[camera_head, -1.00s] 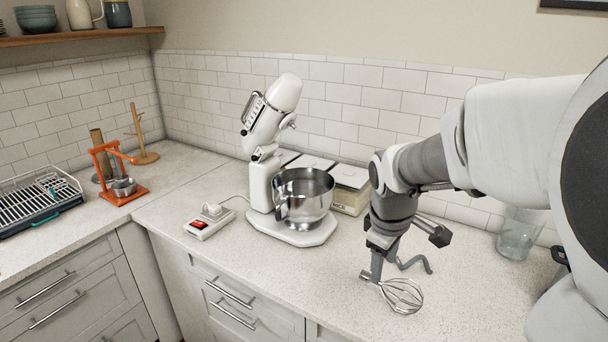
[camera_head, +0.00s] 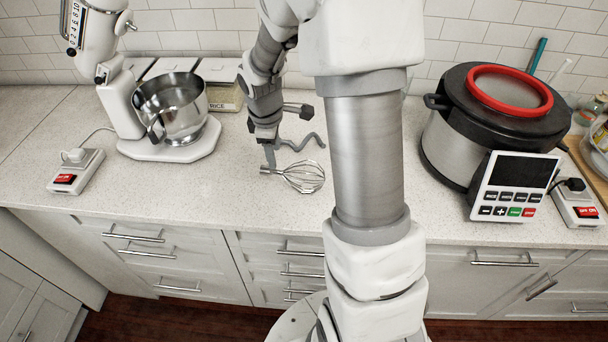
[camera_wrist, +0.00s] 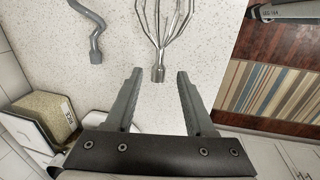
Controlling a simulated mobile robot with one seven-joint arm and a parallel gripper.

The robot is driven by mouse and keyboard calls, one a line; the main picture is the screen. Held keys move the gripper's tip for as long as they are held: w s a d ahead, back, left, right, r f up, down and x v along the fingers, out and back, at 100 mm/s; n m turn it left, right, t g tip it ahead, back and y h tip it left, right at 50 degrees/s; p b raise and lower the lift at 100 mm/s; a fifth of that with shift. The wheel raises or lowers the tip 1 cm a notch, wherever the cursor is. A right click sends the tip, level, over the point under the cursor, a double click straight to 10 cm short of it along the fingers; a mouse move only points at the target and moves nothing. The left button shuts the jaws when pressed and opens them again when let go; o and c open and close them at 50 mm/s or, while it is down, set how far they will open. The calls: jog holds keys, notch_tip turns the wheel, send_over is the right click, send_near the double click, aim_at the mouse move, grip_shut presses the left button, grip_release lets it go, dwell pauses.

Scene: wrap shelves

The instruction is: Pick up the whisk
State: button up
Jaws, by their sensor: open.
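The metal whisk (camera_head: 303,176) lies on the speckled counter, its wire loops pointing right in the head view and its short stub on the left. In the wrist view the whisk (camera_wrist: 165,28) lies ahead of my gripper, loops pointing away. My gripper (camera_wrist: 159,76) is open, and the whisk's stub shows between the two fingertips with a gap on each side. In the head view my gripper (camera_head: 269,156) points down at the stub end; whether it touches the counter cannot be told.
A grey dough hook (camera_head: 302,142) lies just behind the whisk. The stand mixer's metal bowl (camera_head: 178,112) is to the left, with a rice container (camera_head: 224,97) behind it. A large cooker (camera_head: 450,145) and its control panel (camera_head: 513,187) stand right. The counter's front edge is close.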

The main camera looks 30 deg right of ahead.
aim_at(279, 171)
jog(key=f, duration=0.4)
jog(key=shift+w+d+f, duration=0.3)
jog(key=shift+w, duration=0.1)
jog(key=shift+w+d+f, duration=0.1)
jog(key=shift+d+f, duration=0.05)
jog(key=shift+f, duration=0.7)
jog(key=shift+w+d+f, duration=0.1)
jog(key=shift+d+f, duration=0.1)
jog(key=shift+f, duration=0.7)
jog(key=shift+w+d+f, duration=0.1)
jog(key=shift+d+f, duration=0.05)
jog(key=shift+f, duration=0.7)
jog(key=shift+c, duration=0.2)
grip_shut()
